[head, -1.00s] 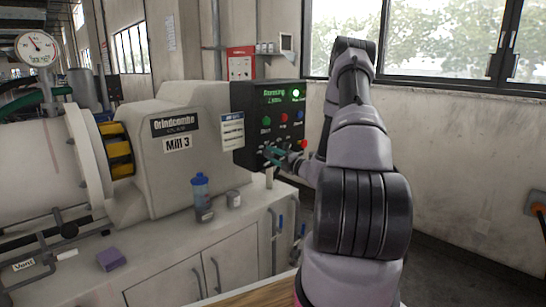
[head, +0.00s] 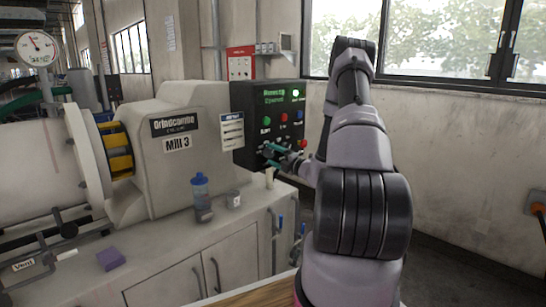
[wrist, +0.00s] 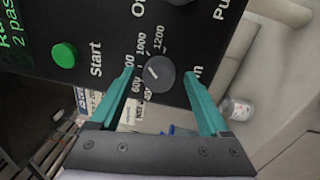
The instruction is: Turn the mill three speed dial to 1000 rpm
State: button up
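The mill three control panel (head: 250,100) is black with a lit green display and coloured buttons. My gripper (head: 272,156) is at its lower part, where it hides the dial in the head view. In the wrist view the dial (wrist: 158,76) is a dark round knob with a light pointer mark. Labels including 1000 and 1200 are printed beside it. My gripper (wrist: 159,82) is open, with one teal finger on each side of the dial. I cannot tell whether the fingers touch it, nor exactly which label the pointer meets.
A green Start button (wrist: 64,55) is left of the dial in the wrist view. A purple block (head: 110,259) lies nearer the front.

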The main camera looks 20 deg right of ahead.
jog(key=v, duration=1)
jog(key=shift+s, duration=0.35)
jog(key=shift+d+f, duration=0.1)
jog(key=shift+d, duration=0.05)
jog(key=s+a+r+n+g+y, duration=0.2)
jog(key=a+r+n+g+y, duration=0.45)
jog(key=a+r+n, duration=0.5)
jog(key=s+a+r+n+g, duration=0.5)
jog(key=s+a+n+g, duration=0.3)
jog(key=a+n, duration=0.45)
jog(key=s+d+r+n+t+h, duration=0.1)
jog(key=s+r+n+t+h, duration=0.1)
jog(key=s+r+n+h, duration=0.3)
jog(key=s+d+r+n+t+h, duration=0.1)
jog(key=s+r+n+h, duration=0.4)
jog(key=s+n, duration=0.6)
jog(key=r+n+t, duration=0.1)
jog(key=n, duration=0.3)
jog(key=shift+s+r+n+h, duration=0.15)
jog(key=shift+s+n+h, duration=0.15)
jog(key=shift+s+h, duration=0.05)
